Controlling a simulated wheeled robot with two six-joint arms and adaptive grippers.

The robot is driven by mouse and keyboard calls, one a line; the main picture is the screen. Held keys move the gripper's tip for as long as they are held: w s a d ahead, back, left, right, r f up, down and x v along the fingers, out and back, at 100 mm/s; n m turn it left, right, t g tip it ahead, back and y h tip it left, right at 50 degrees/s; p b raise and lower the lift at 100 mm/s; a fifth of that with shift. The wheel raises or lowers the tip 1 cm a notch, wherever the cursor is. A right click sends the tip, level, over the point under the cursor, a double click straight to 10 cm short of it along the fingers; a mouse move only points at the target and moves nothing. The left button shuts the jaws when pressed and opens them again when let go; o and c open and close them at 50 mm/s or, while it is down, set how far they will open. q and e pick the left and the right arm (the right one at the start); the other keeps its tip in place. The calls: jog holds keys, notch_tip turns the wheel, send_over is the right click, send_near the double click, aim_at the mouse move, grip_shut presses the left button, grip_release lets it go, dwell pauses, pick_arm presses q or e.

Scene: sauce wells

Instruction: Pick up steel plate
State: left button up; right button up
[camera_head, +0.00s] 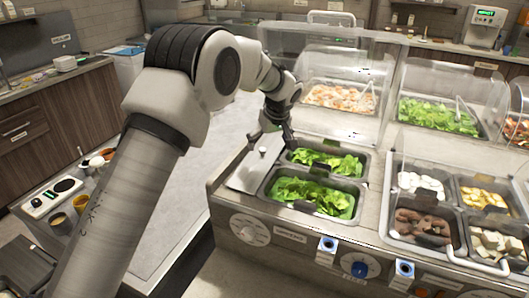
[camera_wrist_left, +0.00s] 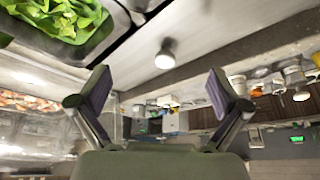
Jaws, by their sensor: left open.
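The steel plate (camera_head: 246,176) is a flat metal sheet with a small round knob (camera_head: 262,150). It lies on the counter at the left end of the sauce wells, beside two wells of green leaves. In the left wrist view the plate (camera_wrist_left: 215,25) spans the top, and its knob (camera_wrist_left: 165,54) shows between and beyond the fingers. My left gripper (camera_head: 270,138) is above the far end of the plate, near the knob, fingers pointing down. It is open and empty in the left wrist view (camera_wrist_left: 160,84). My right gripper is not in view.
The front leaf well (camera_head: 310,197) and rear leaf well (camera_head: 328,162) adjoin the plate on its right. Glass guards (camera_head: 330,75) stand behind. More food wells (camera_head: 425,225) are at right. A side counter with cups (camera_head: 58,220) is at left.

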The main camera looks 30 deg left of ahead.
aim_at(264, 150)
pick_arm(q)
jog(key=shift+w+a+f+p, duration=0.1)
jog(key=shift+a+f+p, duration=0.25)
jog(key=shift+f+p, duration=0.15)
jog(key=shift+w+a+f+p, duration=0.1)
jog(key=shift+a+f+p, duration=0.25)
jog(key=shift+f, duration=0.25)
jog(key=f, duration=0.1)
jog(key=w, duration=0.1)
jog(key=f, duration=0.1)
jog(key=shift+w+a+f, duration=0.25)
jog(key=shift+a+f, duration=0.05)
jog(key=shift+f, duration=0.05)
jog(key=shift+s+r, duration=0.25)
jog(key=shift+s, duration=0.1)
jog(key=c, duration=0.6)
jog(key=shift+d, duration=0.1)
jog(key=c, duration=1.1)
jog(key=shift+s, duration=0.15)
grip_shut()
